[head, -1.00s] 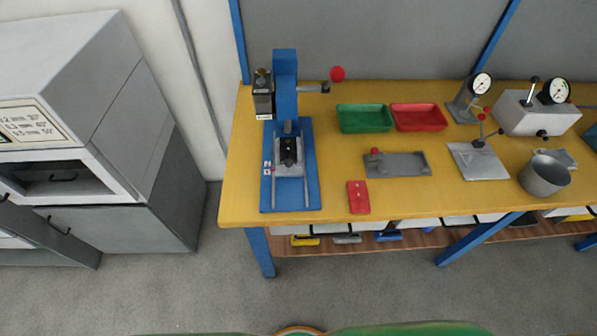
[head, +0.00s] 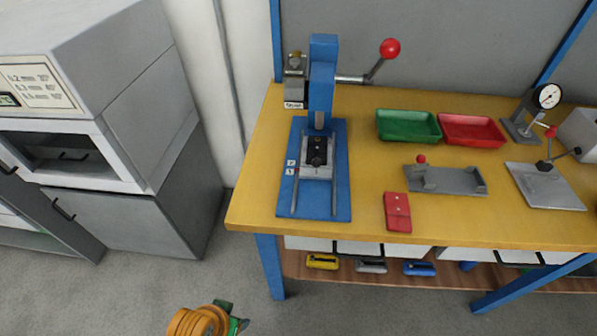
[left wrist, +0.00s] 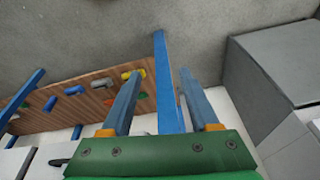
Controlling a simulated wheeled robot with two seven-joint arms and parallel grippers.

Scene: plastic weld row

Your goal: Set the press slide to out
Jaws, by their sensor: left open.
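The blue press (head: 322,90) stands at the left end of the yellow workbench (head: 258,200). Its grey slide (head: 318,172), with a black block and knob on it, sits between two rails on the blue base, at the rear under the ram. Bare rails extend in front of it. A lever with a red ball (head: 389,48) sticks out to the right. My left gripper shows in the left wrist view (left wrist: 165,100) with its two blue fingers apart and nothing between them; it is below bench level near a blue table leg. My right gripper is not in view.
Green (head: 408,125) and red (head: 472,130) trays, a grey fixture (head: 445,180) and a red block (head: 397,212) lie right of the press. A grey cabinet (head: 130,190) stands left of the bench. Bare floor (head: 130,290) lies in front.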

